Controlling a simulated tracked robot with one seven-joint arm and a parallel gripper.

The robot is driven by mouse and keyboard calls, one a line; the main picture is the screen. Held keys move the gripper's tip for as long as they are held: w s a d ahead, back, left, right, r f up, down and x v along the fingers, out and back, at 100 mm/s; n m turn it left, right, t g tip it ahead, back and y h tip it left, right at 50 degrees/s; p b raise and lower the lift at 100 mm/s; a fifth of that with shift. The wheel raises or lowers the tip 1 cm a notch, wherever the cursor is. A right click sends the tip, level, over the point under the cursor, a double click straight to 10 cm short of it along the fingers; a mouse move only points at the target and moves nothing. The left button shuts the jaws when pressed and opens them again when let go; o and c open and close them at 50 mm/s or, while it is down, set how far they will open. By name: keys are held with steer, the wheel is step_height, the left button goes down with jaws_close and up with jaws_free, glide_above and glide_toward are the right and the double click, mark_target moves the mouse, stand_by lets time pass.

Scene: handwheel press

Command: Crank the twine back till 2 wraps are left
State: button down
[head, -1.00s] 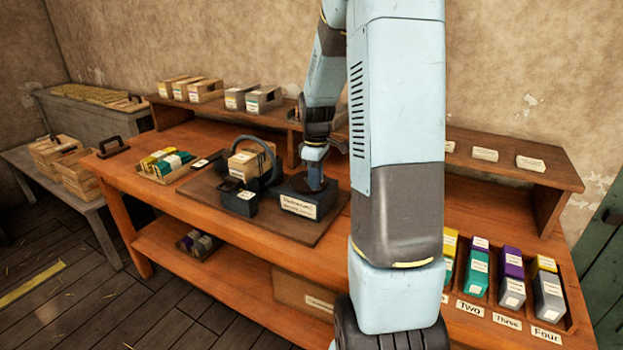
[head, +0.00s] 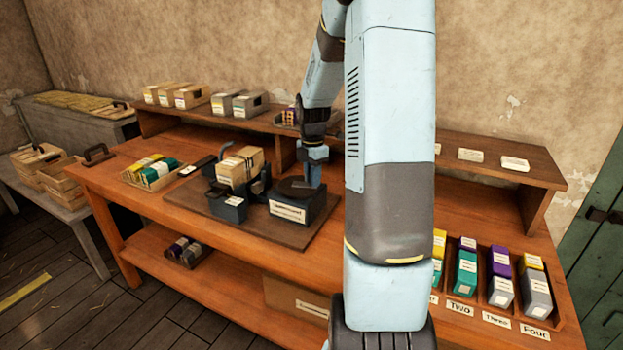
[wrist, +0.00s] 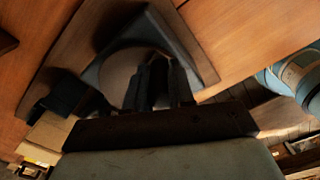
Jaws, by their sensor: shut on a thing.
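The press stands on a dark brown board (head: 185,195) on the bench. A pale, box-like block (head: 240,165) sits in it, with thin dark lines across it, too small to count as wraps. In front is a small dark labelled block (head: 229,208). To its right is a dark labelled box (head: 318,207) with a round disc (head: 294,187) on top. My gripper (head: 314,178) points down at the disc's back right edge. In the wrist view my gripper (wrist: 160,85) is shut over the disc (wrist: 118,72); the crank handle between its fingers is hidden.
A tray (head: 150,183) of coloured blocks lies left of the board. A raised shelf (head: 185,122) with small boxes runs behind. Labelled bins (head: 490,280) stand at the bench's right end. My upright arm hides the bench's middle right.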

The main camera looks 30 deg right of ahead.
steer(key=shift+w+d+n, duration=0.1)
steer(key=shift+w+n, duration=0.15)
steer(key=shift+n, duration=0.4)
steer(key=shift+w+d+n, duration=0.1)
steer(key=shift+w+n, duration=0.15)
steer(key=shift+n, duration=0.4)
steer(key=c, duration=1)
jaws_free()
steer(key=shift+o, duration=0.2)
step_height(320, 180, up, 14)
steer(key=shift+f, duration=0.15)
